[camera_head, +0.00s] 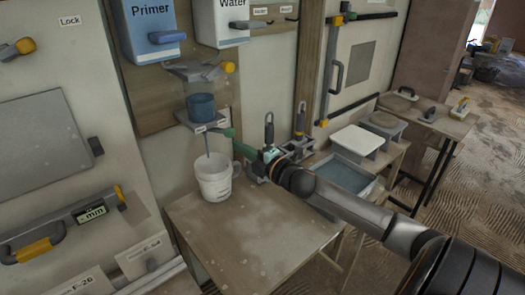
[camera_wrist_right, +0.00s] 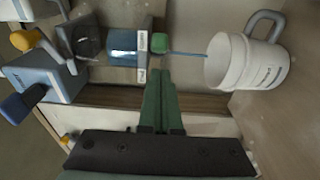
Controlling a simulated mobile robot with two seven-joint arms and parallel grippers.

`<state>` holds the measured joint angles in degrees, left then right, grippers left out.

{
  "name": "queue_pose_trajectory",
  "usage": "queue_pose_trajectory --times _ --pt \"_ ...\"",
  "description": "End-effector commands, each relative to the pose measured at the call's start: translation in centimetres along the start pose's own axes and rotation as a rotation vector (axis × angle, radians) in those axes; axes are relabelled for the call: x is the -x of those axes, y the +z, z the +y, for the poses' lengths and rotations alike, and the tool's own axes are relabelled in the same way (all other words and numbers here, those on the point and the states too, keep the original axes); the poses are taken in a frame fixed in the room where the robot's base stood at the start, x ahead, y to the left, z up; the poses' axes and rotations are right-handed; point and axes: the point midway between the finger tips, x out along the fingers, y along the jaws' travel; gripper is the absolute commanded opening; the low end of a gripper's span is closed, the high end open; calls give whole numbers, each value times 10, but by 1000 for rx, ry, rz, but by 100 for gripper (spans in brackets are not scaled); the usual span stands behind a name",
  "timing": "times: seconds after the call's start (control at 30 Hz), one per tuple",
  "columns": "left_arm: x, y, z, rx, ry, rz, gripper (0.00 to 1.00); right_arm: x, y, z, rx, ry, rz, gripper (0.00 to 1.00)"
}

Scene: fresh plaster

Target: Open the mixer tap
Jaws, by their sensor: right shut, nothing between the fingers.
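The mixer (camera_head: 201,106) is a clear vessel with blue liquid on a wall bracket; it also shows in the right wrist view (camera_wrist_right: 122,42). Its tap has a green knob (camera_head: 228,132), also in the right wrist view (camera_wrist_right: 160,42). A thin blue stream (camera_head: 207,145) runs from under the mixer into a white handled bucket (camera_head: 214,186). My right gripper (camera_head: 236,146) has its green fingers shut and empty, tips (camera_wrist_right: 158,74) close to the knob; I cannot tell whether they touch it. My left gripper is out of view.
The bucket stands on a small wooden table (camera_head: 245,235), whose front is clear. Primer (camera_head: 150,22) and Water (camera_head: 215,18) tanks hang above.

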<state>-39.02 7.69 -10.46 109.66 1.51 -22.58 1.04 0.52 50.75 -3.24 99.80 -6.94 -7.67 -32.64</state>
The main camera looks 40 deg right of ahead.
Motion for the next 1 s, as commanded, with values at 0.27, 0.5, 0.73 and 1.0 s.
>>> queue_pose_trajectory --times 0.27,0.5,0.73,1.0 --pt "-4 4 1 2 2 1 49 31 29 -2 -1 -3 2 0" --pt "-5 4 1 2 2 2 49 43 40 -1 -3 -1 4 0" --pt "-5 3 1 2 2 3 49 44 41 0 -3 1 4 0" --pt "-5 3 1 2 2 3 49 44 41 0 -3 1 4 0"
